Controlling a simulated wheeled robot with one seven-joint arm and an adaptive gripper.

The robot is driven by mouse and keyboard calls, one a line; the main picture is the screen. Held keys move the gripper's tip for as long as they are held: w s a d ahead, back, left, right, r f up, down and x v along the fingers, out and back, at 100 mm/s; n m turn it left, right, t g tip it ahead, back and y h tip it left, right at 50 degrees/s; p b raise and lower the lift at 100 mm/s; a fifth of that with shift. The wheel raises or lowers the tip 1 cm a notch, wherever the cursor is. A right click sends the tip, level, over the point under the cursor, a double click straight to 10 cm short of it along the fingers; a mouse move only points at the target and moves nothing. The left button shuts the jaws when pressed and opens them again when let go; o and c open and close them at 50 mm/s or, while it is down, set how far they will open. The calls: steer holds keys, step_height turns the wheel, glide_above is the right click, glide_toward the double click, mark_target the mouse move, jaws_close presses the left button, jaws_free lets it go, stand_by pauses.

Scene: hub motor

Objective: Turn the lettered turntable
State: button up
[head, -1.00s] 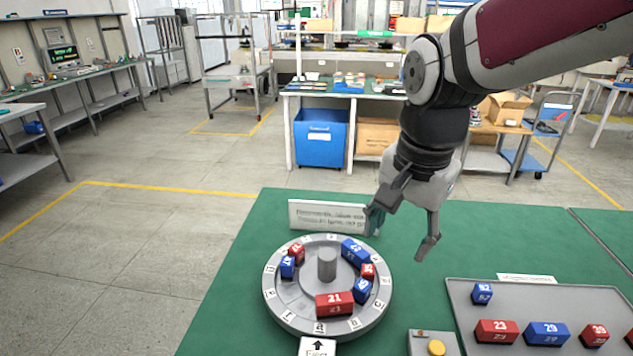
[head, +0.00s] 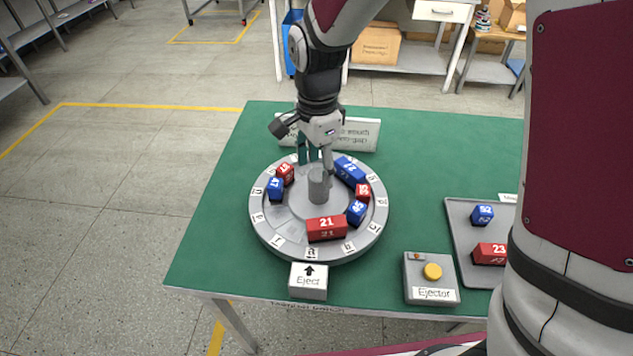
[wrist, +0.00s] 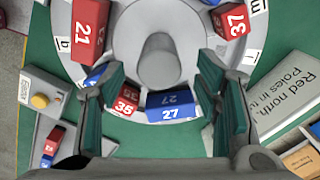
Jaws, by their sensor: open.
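The round grey turntable (head: 270,228) with lettered tabs on its rim stands on the green table. A grey post (head: 318,186) rises at its middle. Red blocks 21 (head: 327,229), 35 (head: 363,192) and 37 (head: 285,173) and blue blocks 27 (head: 350,170), 45 (head: 356,211) and 47 (head: 275,188) sit on it. My gripper (head: 316,168) is open above the far side of the turntable, behind the post. In the wrist view, block 27 (wrist: 170,106) and block 35 (wrist: 126,101) lie between the spread fingers (wrist: 163,95). Contact cannot be told.
An Eject label block (head: 308,283) stands at the front of the turntable. A grey ejector box (head: 432,278) with a yellow button is to its right. A tray (head: 462,235) holds more numbered blocks. A printed sign (head: 358,134) stands behind the turntable.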

mark_target(318, 187)
step_height(318, 187, down, 6)
steer(key=shift+f, duration=0.25)
jaws_close()
stand_by(0.3)
